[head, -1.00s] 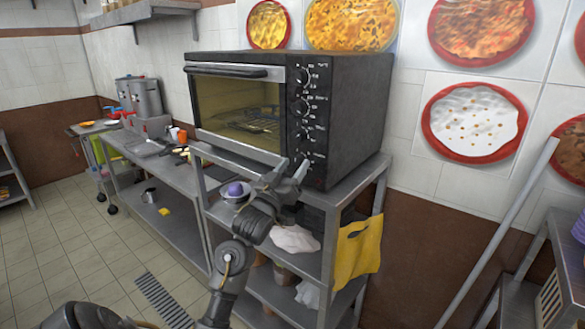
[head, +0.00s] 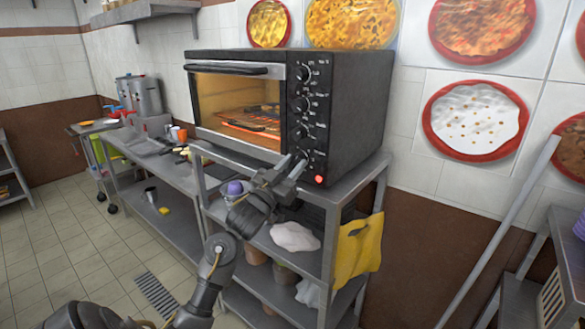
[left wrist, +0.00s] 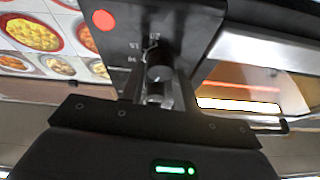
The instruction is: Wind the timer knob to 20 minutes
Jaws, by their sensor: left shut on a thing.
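The oven (head: 350,115) is a dark box with a glass door (head: 240,105) and a column of knobs on its front. My left gripper (head: 294,164) is at the lowest knob. In the left wrist view the gripper (left wrist: 159,90) is shut on this timer knob (left wrist: 159,62), which is dark and round. Small printed marks show around it, but I cannot read the exact setting. A red lamp (head: 319,179) glows below the knobs; it also shows in the left wrist view (left wrist: 103,20). My right gripper is not in view.
The oven stands on a steel shelf unit (head: 345,195). A white cloth (head: 294,237) lies on the shelf below, and a yellow cloth (head: 360,252) hangs at the right side. A purple round thing (head: 235,188) sits behind my arm. The floor (head: 75,250) at left is clear.

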